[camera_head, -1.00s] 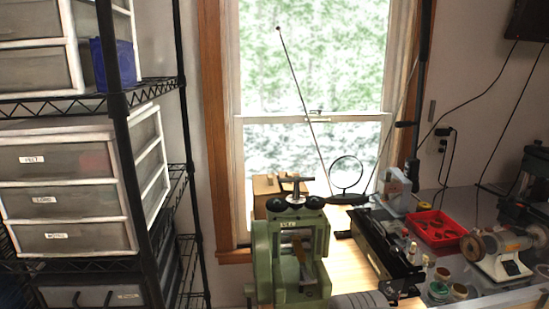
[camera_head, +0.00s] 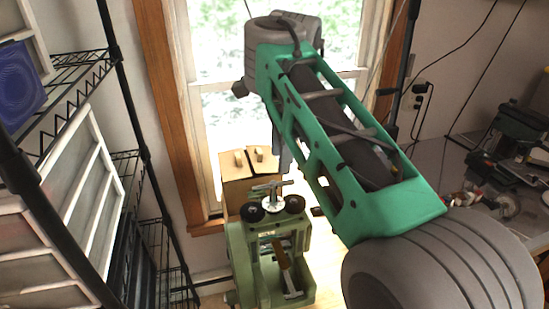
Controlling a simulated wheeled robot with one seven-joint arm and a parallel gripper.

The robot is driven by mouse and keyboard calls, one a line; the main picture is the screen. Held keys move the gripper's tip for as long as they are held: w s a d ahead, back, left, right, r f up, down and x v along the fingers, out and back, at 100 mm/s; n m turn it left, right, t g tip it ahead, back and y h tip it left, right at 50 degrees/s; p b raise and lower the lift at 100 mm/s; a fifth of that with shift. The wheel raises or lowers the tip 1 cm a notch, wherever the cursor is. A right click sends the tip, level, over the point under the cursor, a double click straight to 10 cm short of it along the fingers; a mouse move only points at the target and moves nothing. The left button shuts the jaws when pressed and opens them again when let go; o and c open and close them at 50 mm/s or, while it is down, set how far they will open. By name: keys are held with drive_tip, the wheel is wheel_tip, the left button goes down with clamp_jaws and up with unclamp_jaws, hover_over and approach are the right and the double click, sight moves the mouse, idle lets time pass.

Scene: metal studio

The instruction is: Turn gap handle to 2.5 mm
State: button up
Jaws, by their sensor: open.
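The green rolling mill (camera_head: 240,262) stands in front of the window, low in the picture. On its top sits the gap handle (camera_head: 272,190), a metal T-bar on a short upright post, between two black round knobs. The bar lies roughly crosswise, and its right end points toward my arm. No gap scale can be read. My green and grey arm rises from the lower right and bends at a grey joint high in front of the window. My gripper cannot be made out; it seems hidden behind the arm. Nothing visible touches the handle.
A black wire shelf (camera_head: 85,75) with drawer units (camera_head: 70,205) fills the left side. A workbench with machines (camera_head: 510,145) lies at right, partly covered by my arm.

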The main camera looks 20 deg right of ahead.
sight(278, 183)
drive_tip(key=f+b, duration=0.2)
drive_tip(key=w+f+b, duration=0.1)
drive_tip(key=f+b, duration=0.1)
drive_tip(key=f, duration=0.1)
drive_tip(key=f+b, duration=0.1)
drive_tip(key=f, duration=0.1)
drive_tip(key=shift+w+a+f+b, duration=0.15)
drive_tip(key=shift+b, duration=0.25)
drive_tip(key=shift+c, duration=0.4)
clamp_jaws()
